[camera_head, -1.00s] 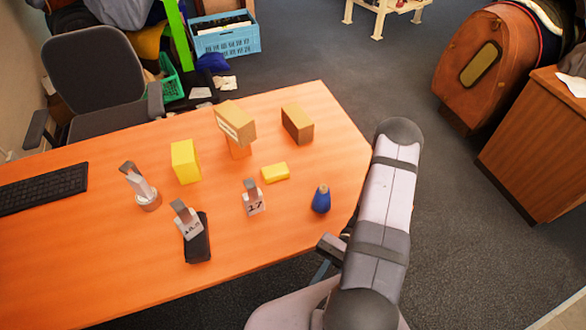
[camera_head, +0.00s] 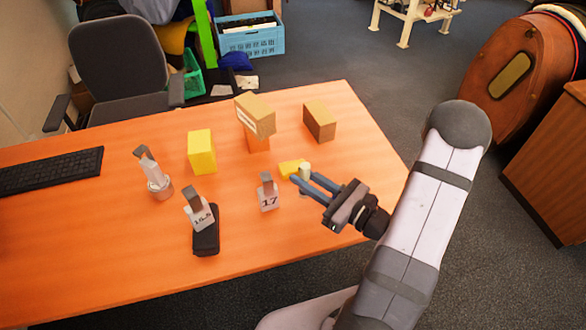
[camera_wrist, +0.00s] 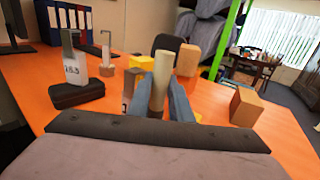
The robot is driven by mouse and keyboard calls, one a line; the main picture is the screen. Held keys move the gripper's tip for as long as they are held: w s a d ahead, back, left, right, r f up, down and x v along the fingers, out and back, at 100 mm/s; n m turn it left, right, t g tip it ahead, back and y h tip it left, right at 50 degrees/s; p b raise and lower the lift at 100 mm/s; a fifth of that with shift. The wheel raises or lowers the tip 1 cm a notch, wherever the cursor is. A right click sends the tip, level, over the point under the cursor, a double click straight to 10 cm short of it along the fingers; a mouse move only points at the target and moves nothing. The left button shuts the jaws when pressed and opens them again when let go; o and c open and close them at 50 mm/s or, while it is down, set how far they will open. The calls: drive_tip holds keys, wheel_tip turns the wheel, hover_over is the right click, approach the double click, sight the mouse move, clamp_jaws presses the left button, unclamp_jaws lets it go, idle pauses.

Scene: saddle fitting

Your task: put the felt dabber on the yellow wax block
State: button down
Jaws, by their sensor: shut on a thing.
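The felt dabber is a pale, upright cylinder (camera_head: 305,170) held between the blue-grey fingers of my gripper (camera_head: 308,182). In the wrist view the dabber (camera_wrist: 160,80) is beige and stands between the blue fingers. A low yellow block (camera_head: 288,169), which fits the wax block, lies on the orange table. The dabber overlaps its right end in the head view. I cannot tell whether it touches the block or is above or in front of it. The dabber's lower end is hidden by the fingers.
A taller yellow block (camera_head: 201,152) stands to the left. Behind are a stacked cardboard box (camera_head: 256,112) and a brown box (camera_head: 320,122). A holder tagged 17 (camera_head: 268,194) stands close in front of the low block.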

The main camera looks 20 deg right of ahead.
drive_tip(key=w+d+r+n+g+y+b, duration=0.2)
drive_tip(key=w+b, duration=0.3)
drive_tip(key=w, duration=0.2)
drive_tip(key=w+d+r+n+g+y+b, duration=0.2)
drive_tip(key=w+r+g+y+b, duration=0.1)
drive_tip(key=w+b, duration=0.2)
drive_tip(key=shift+w+r+n, duration=0.3)
drive_tip(key=shift+w+n, duration=0.1)
drive_tip(key=shift+w, duration=0.8)
drive_tip(key=shift+f, duration=5)
drive_tip(key=shift+f, duration=0.2)
drive_tip(key=c, duration=1.6)
unclamp_jaws()
